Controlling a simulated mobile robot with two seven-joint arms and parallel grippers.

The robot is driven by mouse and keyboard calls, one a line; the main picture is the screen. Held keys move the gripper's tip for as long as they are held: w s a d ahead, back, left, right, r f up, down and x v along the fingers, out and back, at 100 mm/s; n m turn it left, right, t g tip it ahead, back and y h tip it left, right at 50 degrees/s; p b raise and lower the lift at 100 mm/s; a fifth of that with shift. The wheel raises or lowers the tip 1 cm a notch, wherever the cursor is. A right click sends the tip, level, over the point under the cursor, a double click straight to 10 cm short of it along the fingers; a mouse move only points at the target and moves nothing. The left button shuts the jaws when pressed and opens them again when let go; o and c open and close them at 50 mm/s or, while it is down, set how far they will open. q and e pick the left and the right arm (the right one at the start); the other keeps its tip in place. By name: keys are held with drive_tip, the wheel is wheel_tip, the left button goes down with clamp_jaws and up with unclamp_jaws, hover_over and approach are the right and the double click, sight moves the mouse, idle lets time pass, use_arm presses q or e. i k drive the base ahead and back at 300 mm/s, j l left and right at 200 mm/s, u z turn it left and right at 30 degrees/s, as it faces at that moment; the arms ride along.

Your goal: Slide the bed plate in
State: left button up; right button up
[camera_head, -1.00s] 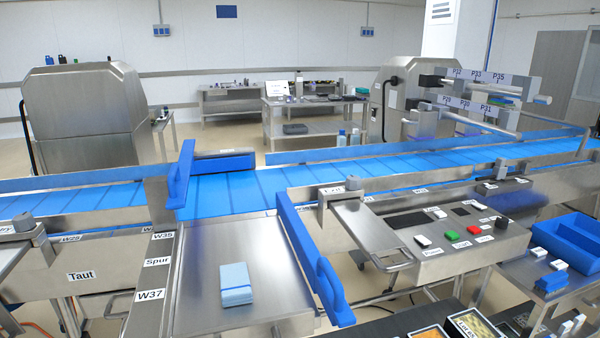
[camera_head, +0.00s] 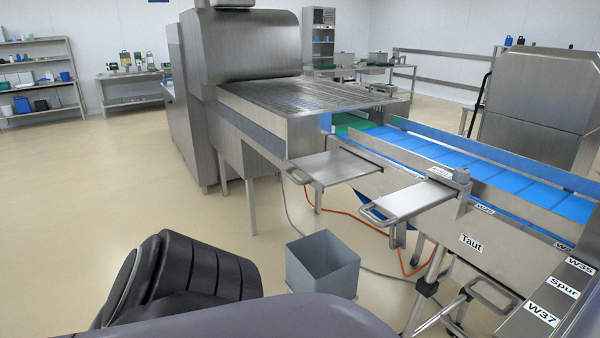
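Two metal plates with loop handles stick out from the near side of the line, and I cannot tell which one is the bed plate. One plate (camera_head: 336,167) lies under the outlet end of the big steel machine, its handle pointing left. The other plate (camera_head: 412,200) sits farther right beside the blue conveyor (camera_head: 440,153), its handle also pointing toward the left. Both stand out from the frame. Neither gripper shows; only dark parts of my own arm fill the bottom left, well short of the plates.
A large steel machine (camera_head: 245,85) stands behind the plates. A grey open bin (camera_head: 322,268) is on the floor below them, near an orange hose and a grey cable. Slanted support legs (camera_head: 430,280) stand right of the bin. The floor at left is clear.

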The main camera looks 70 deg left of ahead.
sight(321, 171)
drive_tip(key=u, duration=2.3)
